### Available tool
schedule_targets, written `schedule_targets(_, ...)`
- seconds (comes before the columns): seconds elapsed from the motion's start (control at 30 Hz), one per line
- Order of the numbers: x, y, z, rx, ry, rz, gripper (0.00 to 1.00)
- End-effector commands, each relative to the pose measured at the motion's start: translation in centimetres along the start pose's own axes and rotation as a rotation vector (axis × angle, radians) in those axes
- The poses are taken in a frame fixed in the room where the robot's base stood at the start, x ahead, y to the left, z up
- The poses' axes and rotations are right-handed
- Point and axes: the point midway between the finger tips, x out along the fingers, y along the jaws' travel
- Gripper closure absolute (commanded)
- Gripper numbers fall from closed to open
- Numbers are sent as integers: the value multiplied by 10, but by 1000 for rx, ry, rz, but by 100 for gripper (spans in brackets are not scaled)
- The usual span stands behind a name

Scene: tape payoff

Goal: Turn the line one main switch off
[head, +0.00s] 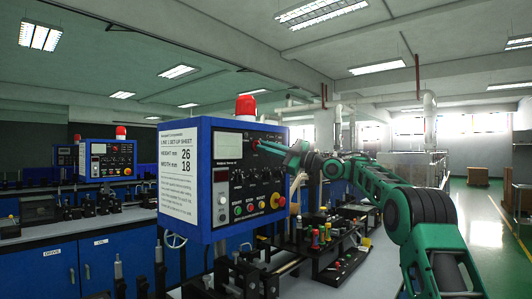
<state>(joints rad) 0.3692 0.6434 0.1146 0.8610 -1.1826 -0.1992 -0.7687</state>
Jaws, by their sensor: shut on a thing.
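The line one control box (184,218) is a blue cabinet with a dark front panel, close by at centre left. A sheet on its side (180,165) reads "LINE 1 SET-UP SHEET", with 26 and 18 in large figures. My gripper (261,147) is at the upper right of the front panel, shut on what appears to be the main switch, a small red part at its fingertips. The fingers cover most of the switch, so its position cannot be told. A red emergency button (278,200) is lower right on the panel.
Coloured buttons (251,208) and black knobs sit below my gripper on the panel. A red beacon (246,107) stands on the box. A second blue box (109,160) is farther left. Machine parts (335,255) lie below right; open floor (480,240) is far right.

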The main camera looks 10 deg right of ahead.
Motion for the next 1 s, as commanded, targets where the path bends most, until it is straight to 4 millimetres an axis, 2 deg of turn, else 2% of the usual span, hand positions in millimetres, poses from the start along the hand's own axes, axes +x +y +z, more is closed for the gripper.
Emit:
schedule_targets(0.03,-2,2,8,-10,-13,2,100)
schedule_targets(0.6,-2,3,7,-39,-13,-10,100)
schedule_targets(0.7,-2,3,7,-39,-13,-10,72)
schedule_targets(1.0,-1,2,3,-39,-5,-13,72)
